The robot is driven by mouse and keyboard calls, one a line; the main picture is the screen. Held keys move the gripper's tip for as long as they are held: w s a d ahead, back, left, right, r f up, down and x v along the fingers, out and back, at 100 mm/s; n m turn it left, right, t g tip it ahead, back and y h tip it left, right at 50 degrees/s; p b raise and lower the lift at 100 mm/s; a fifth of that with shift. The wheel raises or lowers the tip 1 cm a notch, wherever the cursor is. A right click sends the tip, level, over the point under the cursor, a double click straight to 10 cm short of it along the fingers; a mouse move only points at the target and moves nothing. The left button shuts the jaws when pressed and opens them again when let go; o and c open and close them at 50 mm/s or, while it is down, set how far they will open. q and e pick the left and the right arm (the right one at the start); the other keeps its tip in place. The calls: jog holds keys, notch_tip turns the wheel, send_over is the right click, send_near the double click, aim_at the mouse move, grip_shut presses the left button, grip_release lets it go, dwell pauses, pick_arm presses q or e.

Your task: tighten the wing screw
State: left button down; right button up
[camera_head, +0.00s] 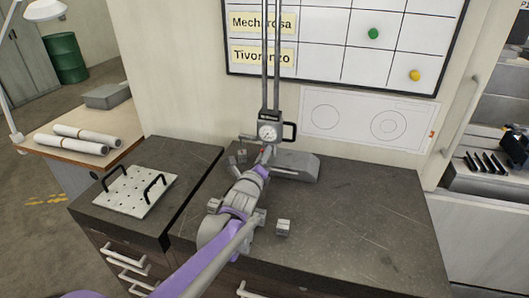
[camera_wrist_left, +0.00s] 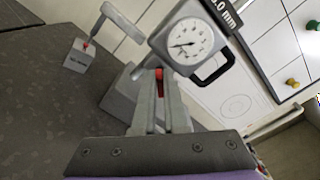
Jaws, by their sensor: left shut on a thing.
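A height gauge (camera_head: 268,125) with a round white dial stands on the dark worktop, its grey base (camera_head: 297,165) to the right of my left gripper. The dial body (camera_wrist_left: 188,43) is close in the left wrist view. My left gripper (camera_head: 264,153) reaches just below the dial. Its fingers (camera_wrist_left: 159,92) are shut on a small red part, the wing screw (camera_wrist_left: 159,75), at the lower left of the dial body. The fingers hide most of the screw, so its turn angle cannot be told. My right gripper is not in view.
A small block (camera_wrist_left: 78,56) with a red tip stands left of the gauge. Another small grey block (camera_head: 283,228) is on the worktop (camera_head: 350,235), whose right part is clear. A perforated plate (camera_head: 137,191) with black handles lies on the left.

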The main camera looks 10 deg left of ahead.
pick_arm(q)
jog(key=shift+r+m+p, duration=0.1)
jog(key=shift+m+p, duration=1.4)
jog(key=shift+m, duration=0.9)
jog(key=shift+m+p, duration=1.2)
jog(key=shift+m, duration=1.3)
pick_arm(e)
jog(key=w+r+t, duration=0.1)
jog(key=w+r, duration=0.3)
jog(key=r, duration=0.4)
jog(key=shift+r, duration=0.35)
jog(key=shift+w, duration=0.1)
pick_arm(q)
jog(key=c, duration=1.1)
grip_release()
jog(key=shift+s+a, duration=0.15)
jog(key=shift+s, duration=2.9)
